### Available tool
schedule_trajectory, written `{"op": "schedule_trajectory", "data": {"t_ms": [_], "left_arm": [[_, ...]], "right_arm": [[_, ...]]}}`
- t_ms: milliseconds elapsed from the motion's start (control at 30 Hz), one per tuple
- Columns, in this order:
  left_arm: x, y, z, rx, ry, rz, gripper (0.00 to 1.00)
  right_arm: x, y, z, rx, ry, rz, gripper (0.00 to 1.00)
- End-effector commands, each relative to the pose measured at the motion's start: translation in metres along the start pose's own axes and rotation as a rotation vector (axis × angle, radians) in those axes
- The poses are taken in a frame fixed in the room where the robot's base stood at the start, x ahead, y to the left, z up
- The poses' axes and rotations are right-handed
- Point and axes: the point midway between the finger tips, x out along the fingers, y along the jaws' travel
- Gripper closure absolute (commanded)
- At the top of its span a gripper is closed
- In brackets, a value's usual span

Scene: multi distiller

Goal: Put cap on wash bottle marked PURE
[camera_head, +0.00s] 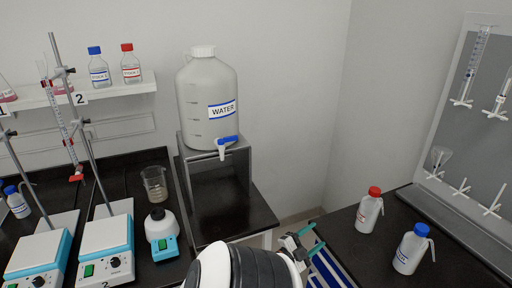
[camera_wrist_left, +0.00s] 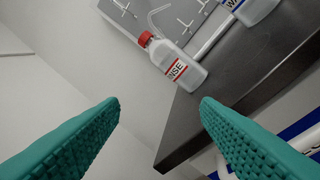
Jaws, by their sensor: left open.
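No label in view can be read as PURE, and I see no loose cap. A wash bottle with a red cap (camera_head: 368,211) stands on the right bench; in the left wrist view this bottle (camera_wrist_left: 176,64) reads as ending in "NSE". A wash bottle with a blue cap (camera_head: 410,250) stands right of it; its label (camera_wrist_left: 233,4) is cut off in the wrist view. Another blue-capped bottle (camera_head: 17,203) is at the far left, its label too small to read. My left gripper (camera_head: 309,240) is open and empty, left of the right bench. My right gripper is out of view.
A large WATER carboy (camera_head: 207,100) stands on a metal stand. Two hot plates (camera_head: 107,244), a beaker (camera_head: 154,184) and a teal-based mixer (camera_head: 162,238) are on the left bench. A pegboard (camera_head: 470,130) with pegs rises behind the right bench (camera_head: 340,228).

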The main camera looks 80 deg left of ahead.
Motion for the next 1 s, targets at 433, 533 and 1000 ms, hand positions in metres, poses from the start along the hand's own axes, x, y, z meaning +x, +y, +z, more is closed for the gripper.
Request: {"op": "schedule_trajectory", "data": {"t_ms": [433,533,1000], "left_arm": [[-0.169,-0.296,-0.061,-0.317,0.584,-0.636,0.43],[-0.235,-0.352,-0.059,-0.334,0.731,-0.797,0.43],[-0.423,-0.423,-0.050,-0.207,1.120,-1.173,0.43]], "right_arm": [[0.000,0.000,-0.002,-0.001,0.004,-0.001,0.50],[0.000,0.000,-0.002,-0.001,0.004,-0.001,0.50],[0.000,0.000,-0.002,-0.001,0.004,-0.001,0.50]]}}
